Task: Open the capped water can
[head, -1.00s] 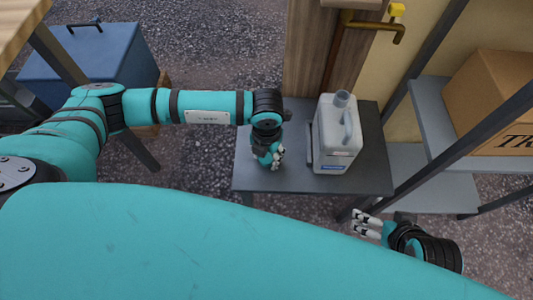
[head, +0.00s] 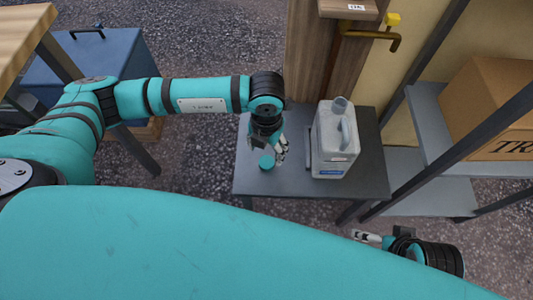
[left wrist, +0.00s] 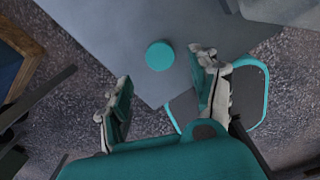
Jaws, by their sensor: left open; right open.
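The water can (head: 333,150) is a pale grey-white jug with a side handle, upright on the small dark table (head: 360,188). Its neck (head: 340,104) at the top shows no teal cap on it. A round teal cap (head: 267,162) lies on the table left of the can; it also shows in the left wrist view (left wrist: 160,55). My left gripper (head: 275,150) is open above the cap, and its fingers stand apart to either side of it in the left wrist view (left wrist: 166,68). My right gripper (head: 368,237) is open and empty, low at the front right, partly hidden by my body.
A wooden post with a brass lever handle (head: 370,34) stands behind the table. A metal shelf (head: 430,115) with a cardboard box (head: 490,105) is on the right. A blue chest (head: 100,60) stands at the back left. The table's front left is clear.

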